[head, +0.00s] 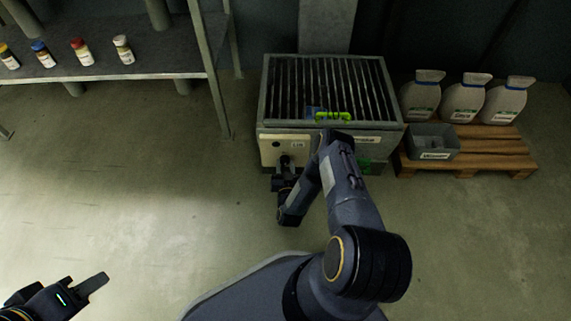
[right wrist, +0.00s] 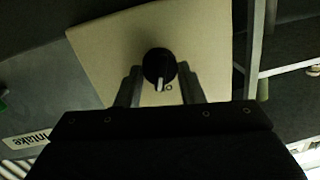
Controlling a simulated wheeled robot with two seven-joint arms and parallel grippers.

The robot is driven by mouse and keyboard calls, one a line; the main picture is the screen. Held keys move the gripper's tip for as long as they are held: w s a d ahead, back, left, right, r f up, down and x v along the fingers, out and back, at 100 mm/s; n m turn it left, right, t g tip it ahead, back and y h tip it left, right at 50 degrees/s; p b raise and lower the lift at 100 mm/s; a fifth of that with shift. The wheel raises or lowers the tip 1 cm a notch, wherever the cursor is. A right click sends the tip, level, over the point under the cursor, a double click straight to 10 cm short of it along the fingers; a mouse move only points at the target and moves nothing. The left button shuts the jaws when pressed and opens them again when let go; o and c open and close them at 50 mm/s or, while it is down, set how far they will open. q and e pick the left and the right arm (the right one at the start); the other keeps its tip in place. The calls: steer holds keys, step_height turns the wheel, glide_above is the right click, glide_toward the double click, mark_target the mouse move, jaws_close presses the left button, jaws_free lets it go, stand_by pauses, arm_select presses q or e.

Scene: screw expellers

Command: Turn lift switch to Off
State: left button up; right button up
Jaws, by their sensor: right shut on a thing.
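The lift switch is a black round knob (right wrist: 156,62) on a cream panel (right wrist: 110,45) in the right wrist view. Its white pointer line points down in that view, beside a small round mark. In the head view the panel (head: 270,150) with a "Lift" label is on the front left of a grated metal box. My right gripper (right wrist: 159,84) has its fingers on either side of the knob and is shut on it. In the head view, my right gripper (head: 284,166) hides most of the knob. My left gripper (head: 90,282) is low at the left, far from the switch; its finger gap is unclear.
The grated box (head: 390,95) carries a green handle-like piece (head: 333,117) on top. White jugs (head: 463,97) and a grey bin (head: 433,143) stand on a wooden pallet (head: 500,150) at right. A shelf (head: 150,62) with small bottles is at left. The floor between is clear.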

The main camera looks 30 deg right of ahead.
steer(key=shift+a+n+g+p, duration=0.15)
steer(key=shift+n+g+p, duration=0.2)
steer(key=shift+n, duration=1.35)
steer(key=shift+f, duration=0.1)
steer(key=o, duration=1)
steer(key=p+v, duration=0.3)
steer(key=v, duration=0.4)
steer(key=shift+s+a, duration=0.15)
steer(key=shift+s, duration=0.25)
